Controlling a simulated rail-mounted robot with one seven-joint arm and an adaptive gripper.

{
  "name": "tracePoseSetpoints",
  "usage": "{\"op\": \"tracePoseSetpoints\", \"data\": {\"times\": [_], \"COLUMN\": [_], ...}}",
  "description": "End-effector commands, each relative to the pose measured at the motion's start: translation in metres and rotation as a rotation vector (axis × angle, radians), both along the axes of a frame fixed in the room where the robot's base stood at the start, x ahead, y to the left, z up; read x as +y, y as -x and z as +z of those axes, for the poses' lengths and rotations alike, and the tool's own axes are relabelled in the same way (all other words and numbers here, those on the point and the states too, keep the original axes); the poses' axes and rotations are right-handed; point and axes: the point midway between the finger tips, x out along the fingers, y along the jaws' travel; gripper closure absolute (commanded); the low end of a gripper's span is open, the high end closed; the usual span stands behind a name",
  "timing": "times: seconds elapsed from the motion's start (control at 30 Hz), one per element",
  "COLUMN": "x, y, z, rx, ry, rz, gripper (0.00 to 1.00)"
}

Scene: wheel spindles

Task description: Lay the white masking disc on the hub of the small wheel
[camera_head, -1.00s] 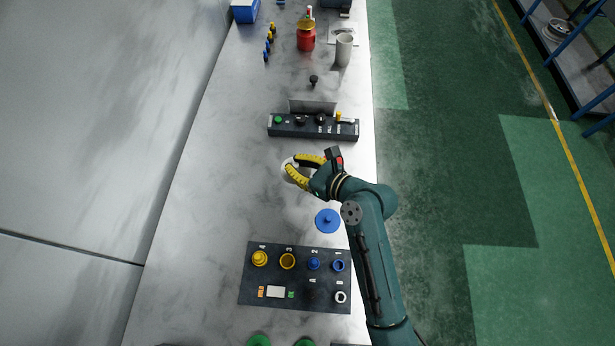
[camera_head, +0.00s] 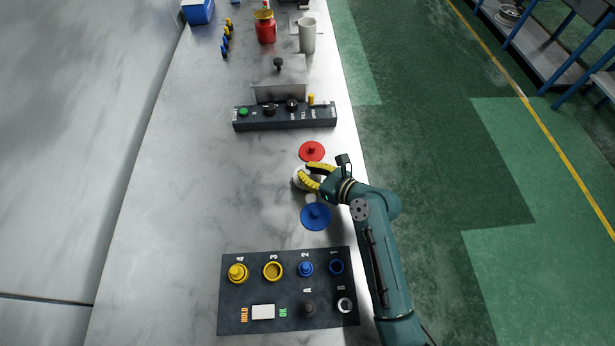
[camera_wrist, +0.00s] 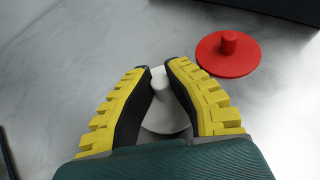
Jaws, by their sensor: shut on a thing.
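The white masking disc (camera_wrist: 168,115) has a short upright knob. In the wrist view my gripper (camera_wrist: 161,80) is shut on that knob, and the fingers hide part of the disc. In the head view the disc (camera_head: 299,180) shows beside the yellow fingers of my gripper (camera_head: 307,174), between a red disc (camera_head: 312,152) and a blue disc (camera_head: 316,217). I cannot tell whether the white disc is clear of the bench. I cannot make out the small wheel or its hub on the bench.
The red disc (camera_wrist: 228,54) is close to my right finger in the wrist view. A dark switch box (camera_head: 285,117) stands beyond it, and a labelled panel (camera_head: 288,290) lies nearer. The bench's left part (camera_head: 185,180) is clear.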

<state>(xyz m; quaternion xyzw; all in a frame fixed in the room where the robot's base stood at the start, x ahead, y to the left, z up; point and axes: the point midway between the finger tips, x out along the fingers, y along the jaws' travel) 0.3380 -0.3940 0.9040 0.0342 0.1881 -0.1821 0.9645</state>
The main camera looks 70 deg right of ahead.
Motion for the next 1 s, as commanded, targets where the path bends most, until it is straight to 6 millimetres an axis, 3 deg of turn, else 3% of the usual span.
{"op": "tracePoseSetpoints", "data": {"times": [0.07,0.37,0.4,0.5,0.53,0.83,1.0], "x": [0.0,0.0,0.0,0.0,0.0,0.0,0.009], "y": [0.0,0.0,0.0,0.0,0.0,0.0,0.024], "z": [-0.014,-0.014,-0.015,-0.015,-0.015,-0.012,0.0], "rx": [0.0,0.0,0.0,-0.001,-0.001,-0.001,-0.001], "ry": [-0.001,0.001,0.001,0.001,0.001,0.001,-0.002], "rz": [0.0,0.0,0.0,0.0,0.0,0.0,-0.004], "gripper": [1.0,1.0,0.83,0.64,0.63,0.63,0.63]}}
